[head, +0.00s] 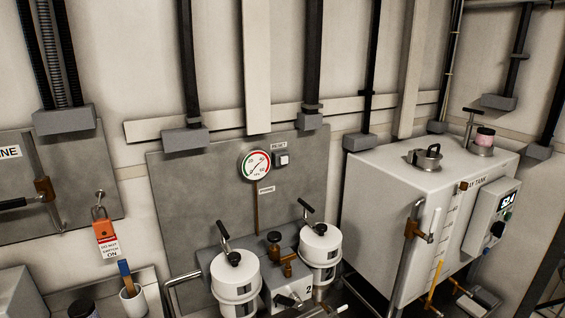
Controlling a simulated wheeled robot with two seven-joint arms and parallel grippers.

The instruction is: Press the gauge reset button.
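The reset button (284,160) is a small pale square on a dark plate, under a "RESET" label, on the grey wall panel in the head view. The round gauge (255,164) is just left of it, with a white face and green and red bands. Neither of my grippers shows in the head view, and nothing covers the button or the gauge.
Two white canisters (235,276) with black-handled levers and brown valves stand below the gauge. A large white tank (390,190) with a control box is at right. An orange lock with a tag (106,238) hangs at left. The panel around the button is clear.

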